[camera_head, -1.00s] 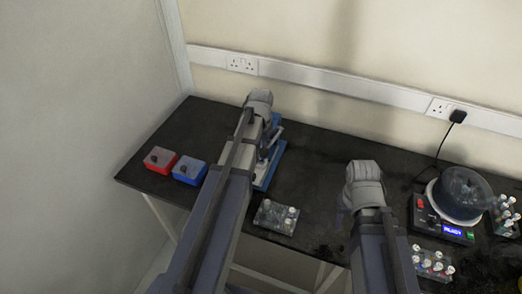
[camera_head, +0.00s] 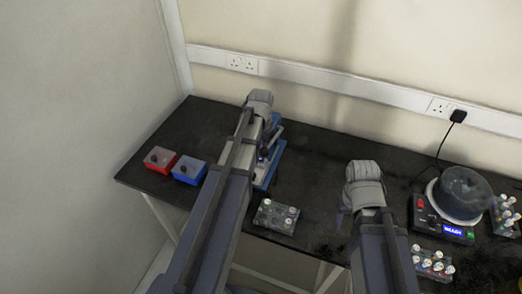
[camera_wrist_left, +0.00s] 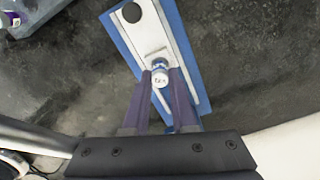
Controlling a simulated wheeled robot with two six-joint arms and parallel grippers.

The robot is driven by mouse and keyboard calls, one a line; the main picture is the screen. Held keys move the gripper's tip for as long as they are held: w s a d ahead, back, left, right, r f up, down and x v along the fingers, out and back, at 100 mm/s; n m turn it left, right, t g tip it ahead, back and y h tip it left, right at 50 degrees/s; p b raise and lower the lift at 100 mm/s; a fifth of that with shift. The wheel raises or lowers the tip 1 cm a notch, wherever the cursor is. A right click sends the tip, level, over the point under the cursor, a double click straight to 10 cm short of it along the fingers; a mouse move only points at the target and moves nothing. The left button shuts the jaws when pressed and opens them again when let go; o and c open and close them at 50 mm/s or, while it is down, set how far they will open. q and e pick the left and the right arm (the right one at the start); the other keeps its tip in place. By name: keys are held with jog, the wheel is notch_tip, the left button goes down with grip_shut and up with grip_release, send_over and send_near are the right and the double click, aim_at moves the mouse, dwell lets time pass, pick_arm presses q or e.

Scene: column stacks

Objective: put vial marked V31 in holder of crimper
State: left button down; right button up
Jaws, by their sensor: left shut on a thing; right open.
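The crimper (camera_head: 275,165) has a blue base and a pale plate, and stands near the back left of the bench, partly hidden by my left arm. It also shows in the left wrist view (camera_wrist_left: 190,60). My left gripper (camera_wrist_left: 160,78) is shut on a small vial (camera_wrist_left: 160,74) with a white-topped blue cap, over the crimper's pale plate. The cap's mark is too small to read surely. Whether the vial touches the holder below it cannot be told. My right gripper (camera_head: 341,217) is open and empty above the bench, right of a clear vial rack.
The clear rack (camera_head: 276,216) holds several vials near the front edge. Red (camera_head: 160,160) and blue (camera_head: 189,172) boxes lie left. A round-topped machine (camera_head: 462,195) with a lit display stands right, with more vial racks (camera_head: 432,264) beside it. The bench middle is clear.

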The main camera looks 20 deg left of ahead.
pick_arm(q)
jog(key=shift+f+b, duration=0.65)
pick_arm(e)
jog(key=shift+f, duration=0.6)
pick_arm(q)
jog(key=shift+f+b, duration=0.3)
pick_arm(e)
jog(key=shift+f, duration=0.3)
pick_arm(q)
jog(key=shift+c, duration=1.8)
grip_release()
jog(key=shift+d, duration=0.1)
jog(key=shift+r+p, duration=3.05)
pick_arm(e)
notch_tip(320, 180, up, 6)
